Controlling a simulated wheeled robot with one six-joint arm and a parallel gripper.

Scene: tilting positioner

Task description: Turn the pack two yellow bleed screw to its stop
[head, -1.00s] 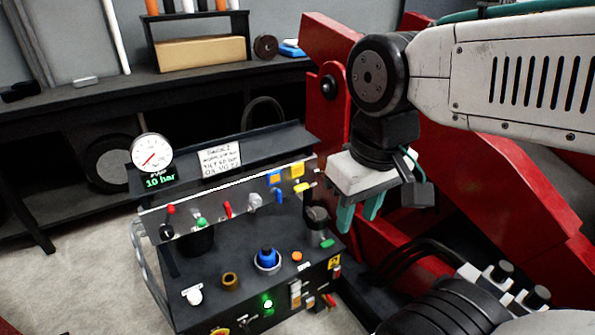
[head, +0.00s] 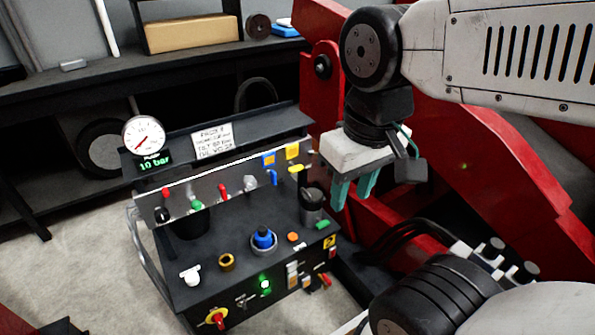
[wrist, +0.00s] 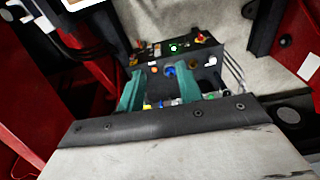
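A small yellow handle-like part (head: 296,168), which looks like the yellow bleed screw, sits at the right end of the upright metal plate on the black console (head: 225,262).
Red, green and grey levers and a blue lever (head: 273,178) share the plate. A gauge (head: 144,135) with a "10 bar" display stands at the console's left. A dark cylinder (head: 312,204) is near the fingers. Red machine arms (head: 490,170) and black hoses lie to the right.

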